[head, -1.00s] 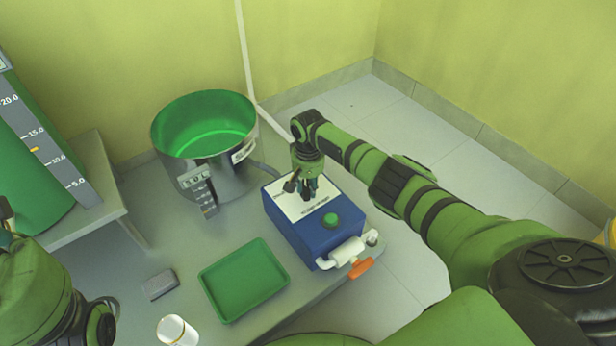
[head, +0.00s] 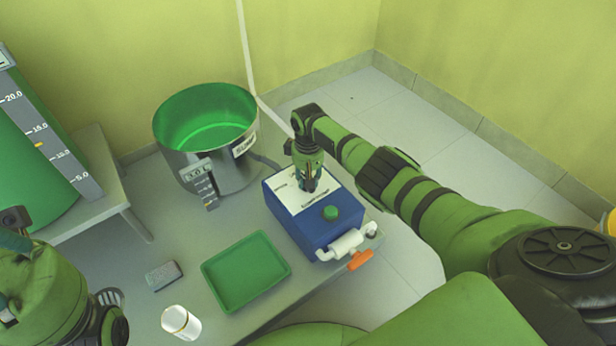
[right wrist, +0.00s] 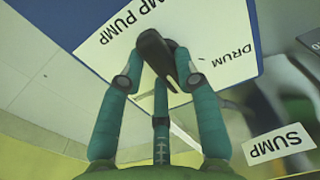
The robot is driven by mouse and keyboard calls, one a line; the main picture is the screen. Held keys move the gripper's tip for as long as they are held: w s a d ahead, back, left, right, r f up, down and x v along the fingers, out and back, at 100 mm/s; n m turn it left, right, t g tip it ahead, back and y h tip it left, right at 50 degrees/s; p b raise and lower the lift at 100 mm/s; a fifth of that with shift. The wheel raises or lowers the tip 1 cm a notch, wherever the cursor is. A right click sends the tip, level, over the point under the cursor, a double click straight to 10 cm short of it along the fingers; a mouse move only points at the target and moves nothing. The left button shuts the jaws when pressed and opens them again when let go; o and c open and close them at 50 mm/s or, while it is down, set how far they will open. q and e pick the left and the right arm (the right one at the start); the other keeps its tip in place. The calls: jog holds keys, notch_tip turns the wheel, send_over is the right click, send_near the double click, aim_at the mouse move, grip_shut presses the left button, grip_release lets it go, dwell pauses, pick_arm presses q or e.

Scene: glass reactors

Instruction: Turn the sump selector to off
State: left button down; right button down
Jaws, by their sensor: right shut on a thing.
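The blue pump box (head: 318,231) stands on the grey bench in the head view, with a white label plate and a green button (head: 330,213) on top. My right gripper (head: 309,187) points down over the plate. In the right wrist view its teal fingers (right wrist: 162,84) are shut on the dark selector knob (right wrist: 154,48). The knob lies near the "DRUM" (right wrist: 236,58) lettering, beside the "SUMP PUMP" title. In the head view the gripper mostly hides the knob. My left arm shows at the lower left; its fingers are not in view.
A steel pot with a green inside (head: 206,122) and a "SUMP" tag stands behind the box. A green tray (head: 246,271), a grey block (head: 164,275) and a white-capped jar (head: 181,323) are in front. A white pipe with an orange handle (head: 360,260) is at the box's front.

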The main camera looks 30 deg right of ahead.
jog(key=shift+s+f, duration=0.1)
dwell(0.4)
jog(key=c, duration=0.9)
grip_release()
jog(key=shift+r, duration=0.55)
notch_tip(320, 180, up, 11)
